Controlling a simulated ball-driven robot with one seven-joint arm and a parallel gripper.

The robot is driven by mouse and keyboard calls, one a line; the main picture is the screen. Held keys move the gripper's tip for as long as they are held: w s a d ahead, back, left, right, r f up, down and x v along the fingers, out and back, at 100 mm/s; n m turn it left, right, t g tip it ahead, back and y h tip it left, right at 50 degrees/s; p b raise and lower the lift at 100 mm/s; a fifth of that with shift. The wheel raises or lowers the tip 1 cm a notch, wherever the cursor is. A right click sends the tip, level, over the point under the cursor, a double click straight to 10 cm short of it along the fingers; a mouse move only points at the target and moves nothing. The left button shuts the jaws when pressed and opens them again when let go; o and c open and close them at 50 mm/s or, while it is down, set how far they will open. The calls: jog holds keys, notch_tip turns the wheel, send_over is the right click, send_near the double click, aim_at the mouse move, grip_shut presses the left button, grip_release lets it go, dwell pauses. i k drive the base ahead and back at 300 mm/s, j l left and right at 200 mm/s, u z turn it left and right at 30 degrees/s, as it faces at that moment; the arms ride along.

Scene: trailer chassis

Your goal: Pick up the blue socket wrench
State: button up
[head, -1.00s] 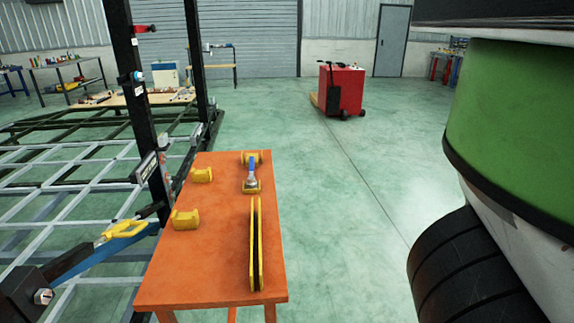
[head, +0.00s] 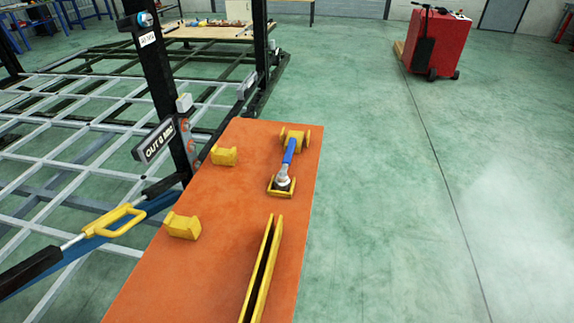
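The blue socket wrench (head: 289,152) is in the head view, near the far end of the orange table (head: 215,265). Its blue handle points away from me and its metal head is at the near end. It rests across two yellow holders: the far one (head: 296,138) under the handle end and the near one (head: 280,192) around the head. My gripper is not in view.
A long yellow slotted rack (head: 262,268) stands nearer on the table. Two yellow blocks (head: 224,156) (head: 182,225) sit along its left side. A black post (head: 160,90) and metal frame border the table's left. Open green floor lies to the right, with a red cart (head: 440,42) beyond.

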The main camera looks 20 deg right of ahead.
aim_at(282, 181)
jog(key=u, duration=2.5)
jog(key=z, duration=2.5)
jog(key=i+l, duration=0.45)
jog(key=l, duration=0.15)
jog(key=i+l, duration=0.95)
jog(key=l, duration=0.25)
jog(key=j+u, duration=0.05)
